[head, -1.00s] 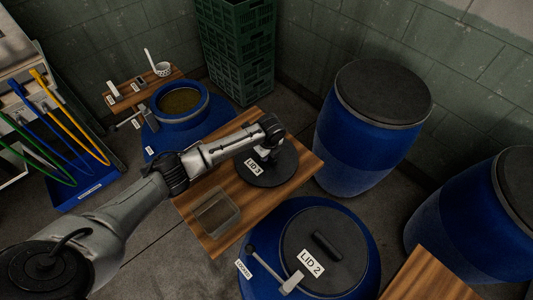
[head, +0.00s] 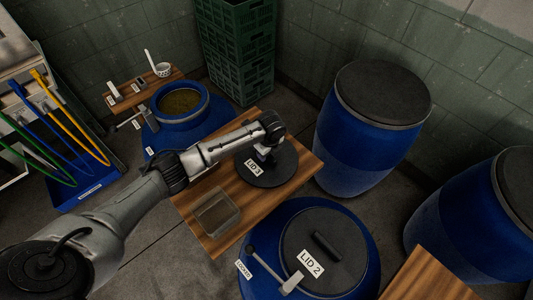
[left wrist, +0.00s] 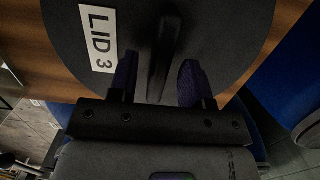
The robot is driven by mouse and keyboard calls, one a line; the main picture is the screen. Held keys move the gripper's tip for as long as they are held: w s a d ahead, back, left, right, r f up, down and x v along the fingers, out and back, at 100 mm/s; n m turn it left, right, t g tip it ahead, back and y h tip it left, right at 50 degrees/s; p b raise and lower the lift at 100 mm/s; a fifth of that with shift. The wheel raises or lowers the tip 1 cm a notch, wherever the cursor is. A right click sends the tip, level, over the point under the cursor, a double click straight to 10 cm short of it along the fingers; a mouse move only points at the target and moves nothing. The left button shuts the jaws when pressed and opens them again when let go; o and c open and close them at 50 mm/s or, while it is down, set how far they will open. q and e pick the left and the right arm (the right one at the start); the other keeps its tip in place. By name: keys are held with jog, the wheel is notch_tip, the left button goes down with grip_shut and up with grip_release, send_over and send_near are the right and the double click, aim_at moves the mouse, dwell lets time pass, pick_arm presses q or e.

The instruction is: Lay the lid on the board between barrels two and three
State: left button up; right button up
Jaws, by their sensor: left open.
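The round dark lid labelled LID 3 (head: 284,173) lies flat on the wooden board (head: 183,206) between the open blue barrel (head: 190,125) and the blue barrel under LID 2 (head: 350,262). My left gripper (head: 266,157) is down at the lid from above and hides part of it. In the left wrist view, my left gripper (left wrist: 158,82) is open, with one dark finger on each side of the upright handle (left wrist: 167,50) of the lid (left wrist: 225,35). Gaps show between the fingers and the handle. My right gripper is in neither view.
A clear square container (head: 216,213) stands on the board's near end. A closed blue barrel (head: 365,130) stands behind right, green crates (head: 238,55) at the back. Another board (head: 425,278) is at lower right.

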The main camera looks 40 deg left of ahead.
pick_arm(q)
jog(key=r, duration=0.6)
jog(key=d+r+p, duration=0.1)
jog(key=r, duration=0.2)
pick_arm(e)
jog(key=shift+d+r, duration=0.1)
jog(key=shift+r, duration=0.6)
pick_arm(q)
jog(key=shift+d+r, duration=0.15)
jog(key=shift+r, duration=0.55)
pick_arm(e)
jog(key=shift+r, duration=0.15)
